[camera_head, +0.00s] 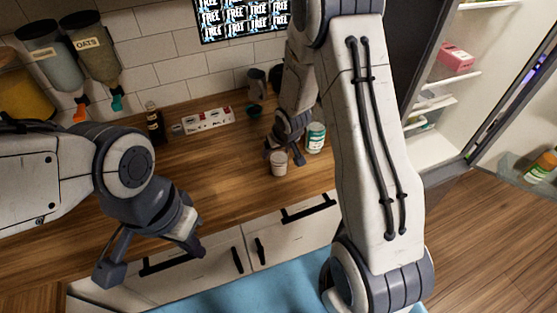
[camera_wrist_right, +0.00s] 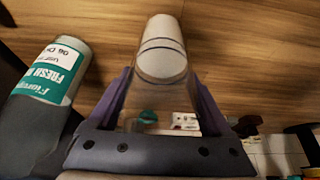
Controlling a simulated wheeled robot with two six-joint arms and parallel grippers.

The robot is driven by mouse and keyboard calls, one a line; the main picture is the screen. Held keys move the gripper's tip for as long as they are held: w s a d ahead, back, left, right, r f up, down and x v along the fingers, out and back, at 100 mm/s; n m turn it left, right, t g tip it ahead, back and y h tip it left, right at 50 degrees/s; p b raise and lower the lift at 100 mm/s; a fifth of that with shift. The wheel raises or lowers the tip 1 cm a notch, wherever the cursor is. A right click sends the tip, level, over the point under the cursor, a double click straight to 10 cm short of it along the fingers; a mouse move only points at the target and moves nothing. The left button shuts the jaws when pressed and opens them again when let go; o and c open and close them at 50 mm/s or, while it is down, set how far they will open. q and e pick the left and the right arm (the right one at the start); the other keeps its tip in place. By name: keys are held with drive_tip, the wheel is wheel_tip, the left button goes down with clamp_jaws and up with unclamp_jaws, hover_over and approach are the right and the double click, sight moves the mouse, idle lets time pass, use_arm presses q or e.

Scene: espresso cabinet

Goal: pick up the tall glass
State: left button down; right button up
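The tall glass (camera_head: 278,165) stands on the wooden counter. It looks pale in the head view. In the right wrist view the glass (camera_wrist_right: 162,65) is clear near the gripper and whitish with dark rings at its far end. My right gripper (camera_head: 284,155) is at the glass, with a finger on either side. In the right wrist view its fingers flank the glass closely; the head view shows a small gap at the right finger. The arm hides part of the hand. My left gripper (camera_head: 150,258) is open and empty in front of the counter's edge.
A white jar with a green label (camera_head: 315,138) stands close right of the glass; it also shows in the right wrist view (camera_wrist_right: 52,75). A white power strip (camera_head: 207,121), a dark bottle (camera_head: 154,123) and a dark cup (camera_head: 257,85) are farther back. The counter left of the glass is clear.

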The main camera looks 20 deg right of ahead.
drive_tip(key=c, duration=0.9)
drive_tip(key=shift+r, duration=0.1)
drive_tip(key=s+d+r+p, duration=0.4)
drive_tip(key=d+r+p, duration=0.6)
drive_tip(key=shift+d+r, duration=0.35)
drive_tip(key=shift+r, duration=0.05)
